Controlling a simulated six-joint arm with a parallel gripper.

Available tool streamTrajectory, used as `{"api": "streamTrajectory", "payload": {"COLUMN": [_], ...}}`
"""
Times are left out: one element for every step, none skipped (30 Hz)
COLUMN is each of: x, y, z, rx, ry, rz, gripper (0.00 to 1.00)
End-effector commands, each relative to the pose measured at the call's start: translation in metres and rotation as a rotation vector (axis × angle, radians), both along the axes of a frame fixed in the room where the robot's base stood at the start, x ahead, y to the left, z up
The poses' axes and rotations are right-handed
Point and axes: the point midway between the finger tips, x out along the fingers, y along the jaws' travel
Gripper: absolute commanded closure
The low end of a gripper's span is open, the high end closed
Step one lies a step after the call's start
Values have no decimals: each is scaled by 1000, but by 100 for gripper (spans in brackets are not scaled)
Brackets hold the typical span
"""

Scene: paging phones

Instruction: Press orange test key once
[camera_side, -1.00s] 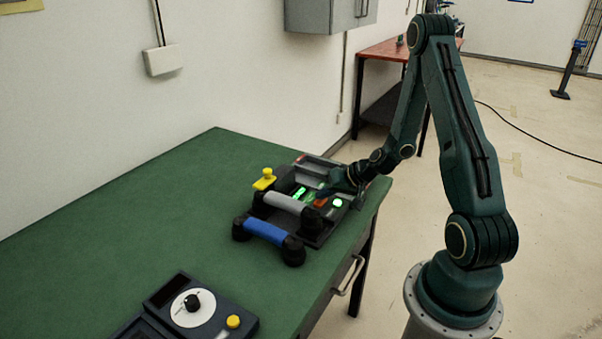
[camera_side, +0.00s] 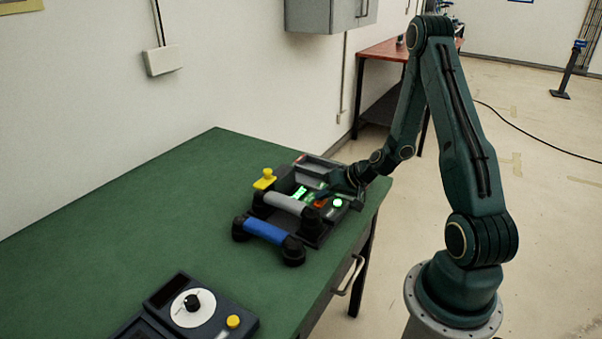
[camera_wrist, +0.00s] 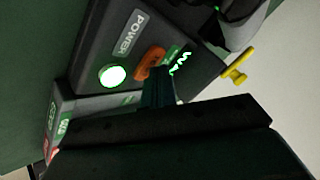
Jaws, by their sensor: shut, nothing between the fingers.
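The orange test key (camera_side: 320,203) is on the dark phone unit (camera_side: 312,240) near the table's right edge. In the wrist view the orange key (camera_wrist: 150,62) lies between a lit green round button (camera_wrist: 112,76) and glowing green lettering (camera_wrist: 180,63). My gripper (camera_wrist: 158,88) is shut and empty, its fingertips right at the key's near edge. I cannot tell whether they touch it. In the side view my gripper (camera_side: 327,193) is low over the unit, just behind the key.
Grey (camera_side: 284,204) and blue (camera_side: 265,231) handsets lie across the unit's front. A second dark device (camera_side: 190,308) with a dial and yellow button is at the front. The green table (camera_side: 150,215) is clear between them.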

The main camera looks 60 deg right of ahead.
Motion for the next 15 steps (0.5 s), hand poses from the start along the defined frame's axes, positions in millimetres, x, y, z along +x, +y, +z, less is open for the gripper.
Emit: {"api": "streamTrajectory", "payload": {"x": [0,0,0,0,0,0,0,0,0,0,0,0,0,0,0], "y": [0,0,0,0,0,0,0,0,0,1,1,1,1,1,1], "z": [1,2,4,5,7,9,10,11,12,13,14,15,15,16,16], "rx": [0,-1,-1,-1,-1,-1,-1,0,0,0,0,0,0,0,0], "ry": [1,1,1,0,0,-1,0,0,1,1,1,1,1,1,1], "rz": [0,1,0,1,1,0,1,0,1,1,1,1,1,1,1], "gripper": [100,100,100,100,100,100,100,100,100,100,100,100,100,100,100]}}
